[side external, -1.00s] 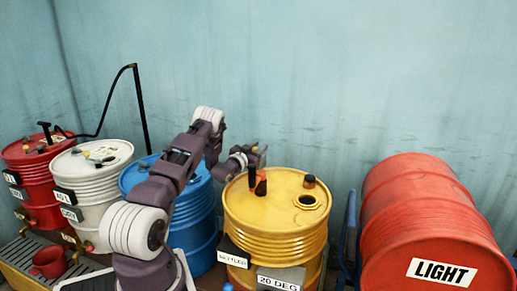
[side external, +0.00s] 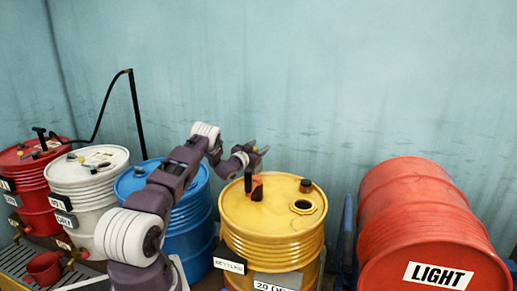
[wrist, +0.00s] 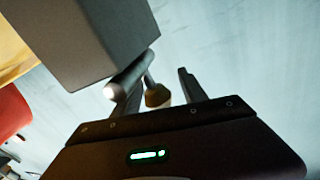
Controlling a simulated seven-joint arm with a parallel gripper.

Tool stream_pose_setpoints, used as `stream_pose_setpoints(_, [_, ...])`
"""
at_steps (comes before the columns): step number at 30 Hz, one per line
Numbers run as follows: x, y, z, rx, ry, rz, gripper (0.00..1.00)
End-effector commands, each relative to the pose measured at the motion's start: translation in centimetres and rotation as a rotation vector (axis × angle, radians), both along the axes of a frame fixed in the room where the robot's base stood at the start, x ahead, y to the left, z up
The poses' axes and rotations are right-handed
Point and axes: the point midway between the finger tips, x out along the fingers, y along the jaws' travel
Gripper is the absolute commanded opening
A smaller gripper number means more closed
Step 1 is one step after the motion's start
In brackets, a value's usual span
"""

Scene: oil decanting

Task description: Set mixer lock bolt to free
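In the wrist view a dark grey box (wrist: 85,40) fills the upper left. A short bolt-like cylinder with a pale end (wrist: 128,76) sticks out from its lower edge. A small tan knob on a thin stem (wrist: 156,95) shows between the fingers of my gripper (wrist: 160,92). The fingers are apart, and I cannot tell whether either touches the knob or the cylinder. In the side view my gripper (side external: 257,149) is above the back left of the yellow drum (side external: 272,235), near a black upright post (side external: 248,180) and an orange part (side external: 257,185). No lock bolt can be made out there.
Blue (side external: 190,225), white (side external: 88,185) and red (side external: 38,190) drums stand left of the yellow one. A red drum marked LIGHT (side external: 420,210) lies on its side at right. A red mug (side external: 44,267) sits on a grate at lower left. A black hose rises behind.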

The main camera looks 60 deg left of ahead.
Motion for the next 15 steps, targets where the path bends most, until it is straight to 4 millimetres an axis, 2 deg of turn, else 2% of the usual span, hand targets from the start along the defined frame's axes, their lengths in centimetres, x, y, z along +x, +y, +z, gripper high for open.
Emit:
stream_pose_setpoints(8, [-0.6, -0.4, -0.1, -0.002, 0.002, 0.001, 0.50])
stream_pose_setpoints(15, [-4.3, -2.8, -0.1, -0.004, 0.002, 0.002, 0.50])
